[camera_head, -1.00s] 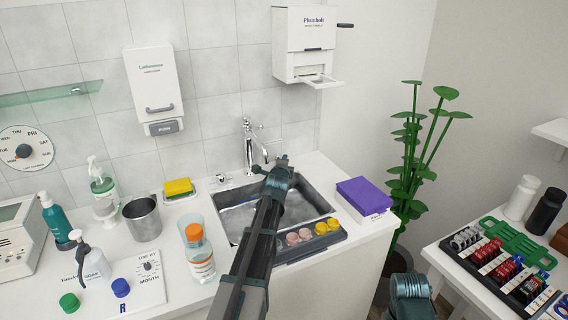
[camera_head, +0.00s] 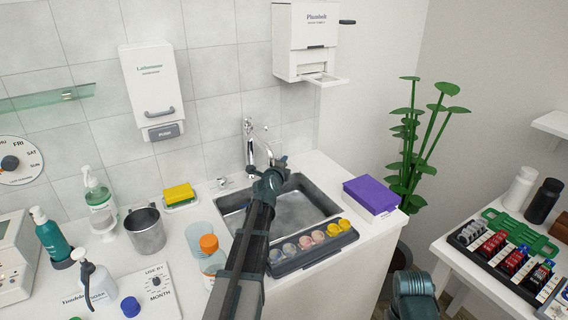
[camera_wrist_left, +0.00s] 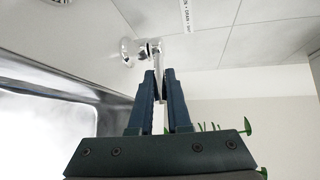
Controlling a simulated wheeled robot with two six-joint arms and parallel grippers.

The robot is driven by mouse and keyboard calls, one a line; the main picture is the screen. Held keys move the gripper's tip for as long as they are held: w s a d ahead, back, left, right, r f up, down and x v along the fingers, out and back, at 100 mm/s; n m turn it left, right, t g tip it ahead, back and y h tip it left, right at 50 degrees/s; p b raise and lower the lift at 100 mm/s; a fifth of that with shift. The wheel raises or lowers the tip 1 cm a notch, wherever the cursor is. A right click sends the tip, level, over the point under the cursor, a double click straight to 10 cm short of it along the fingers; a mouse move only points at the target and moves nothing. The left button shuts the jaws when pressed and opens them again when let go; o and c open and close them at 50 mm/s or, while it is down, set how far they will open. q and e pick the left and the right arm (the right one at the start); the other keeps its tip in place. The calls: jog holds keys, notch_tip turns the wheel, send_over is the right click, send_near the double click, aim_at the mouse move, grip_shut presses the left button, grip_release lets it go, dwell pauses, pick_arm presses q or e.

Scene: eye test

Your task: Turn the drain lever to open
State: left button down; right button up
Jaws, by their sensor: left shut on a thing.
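A white label strip (camera_wrist_left: 187,14) with the word DRAIN is on the wall above. In the head view my left gripper (camera_head: 278,163) is at the back edge of the steel sink (camera_head: 331,206), right of the faucet (camera_head: 249,145). My right gripper's fingers are out of view.
A dark tray with several small cups (camera_head: 290,261) lies along the sink's front edge, close to my left arm. A purple box (camera_head: 371,193) is right of the sink.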

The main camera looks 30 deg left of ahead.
pick_arm(q)
jog(key=c, duration=0.9)
grip_release()
jog(key=shift+o, duration=0.2)
jog(key=shift+s+d, duration=0.1)
jog(key=shift+s, duration=0.25)
jog(key=f+v, duration=0.3)
jog(key=v, duration=1.1)
jog(key=shift+s+r+p, duration=0.25)
jog(key=shift+s+p, duration=0.05)
